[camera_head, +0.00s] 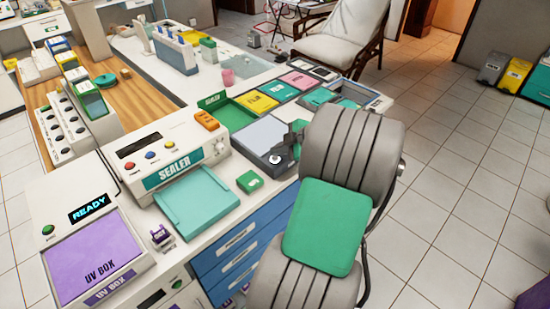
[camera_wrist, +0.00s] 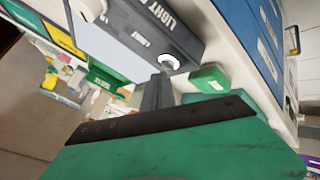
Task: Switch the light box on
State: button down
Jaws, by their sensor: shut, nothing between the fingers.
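The light box (camera_head: 262,133) is a dark grey case with a flat pale blue-grey panel, on the white counter in the head view. The panel shows no clear glow. Its round white switch knob (camera_head: 276,159) sits at the front corner. In the wrist view the case (camera_wrist: 140,30) bears the word LIGHT, and the knob (camera_wrist: 169,62) shows as a white ring with a grey centre. My gripper (camera_wrist: 160,78) is shut and empty, its dark fingertips just short of the knob in the picture. I cannot tell whether they touch. In the head view my arm partly hides the box's right side.
A small green box (camera_head: 250,181) lies close to the light box; it also shows beside my fingers in the wrist view (camera_wrist: 208,78). The sealer (camera_head: 172,150) with a teal tray stands left. An open green case and coloured packs lie behind. Blue drawers (camera_head: 240,245) are below.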

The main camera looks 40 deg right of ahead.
aim_at(278, 159)
jog(key=shift+r, duration=0.1)
jog(key=shift+r+p, duration=1.45)
jog(key=shift+r, duration=1.45)
